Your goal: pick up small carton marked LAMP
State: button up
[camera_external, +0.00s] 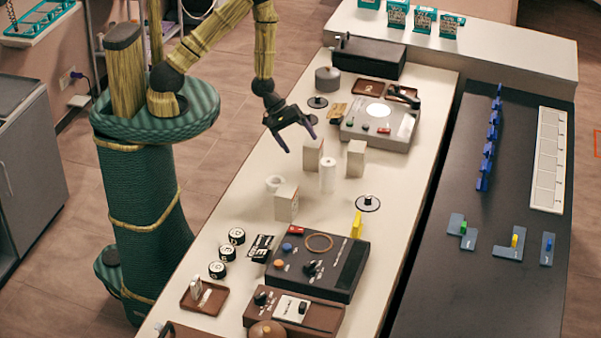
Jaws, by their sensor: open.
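Three small pale cartons stand upright on the white table: one (313,153) just below and right of my gripper, one (356,158) further right, and one (286,203) nearer the front. Their markings are too small to read, so I cannot tell which says LAMP. My gripper (301,143) is open and empty, with its fingers pointing down above the table beside the first carton. I cannot tell whether it touches that carton.
A white cylinder (327,175) stands between the cartons, and a white ring-shaped object (274,183) lies to the left. A grey device (380,126) is behind. A dark control box (318,266) and a yellow object (357,225) are in front.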

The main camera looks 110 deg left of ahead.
aim_at(313, 144)
jog(key=n+t+p, duration=0.1)
jog(key=n+t, duration=0.1)
jog(key=n, duration=0.3)
jog(key=s+n+t+y+p, duration=0.1)
jog(key=n+t, duration=0.1)
jog(key=n, duration=0.4)
jog(key=s+a+n+t+y+p, duration=0.1)
jog(key=n+t, duration=0.1)
jog(key=n, duration=0.3)
jog(key=shift+a+r, duration=0.1)
jog(key=shift+r, duration=0.25)
jog(key=shift+w, duration=0.1)
jog(key=shift+p+x, duration=0.45)
jog(key=shift+x, duration=0.7)
jog(key=shift+p+x, duration=0.8)
jog(key=shift+x, duration=1.75)
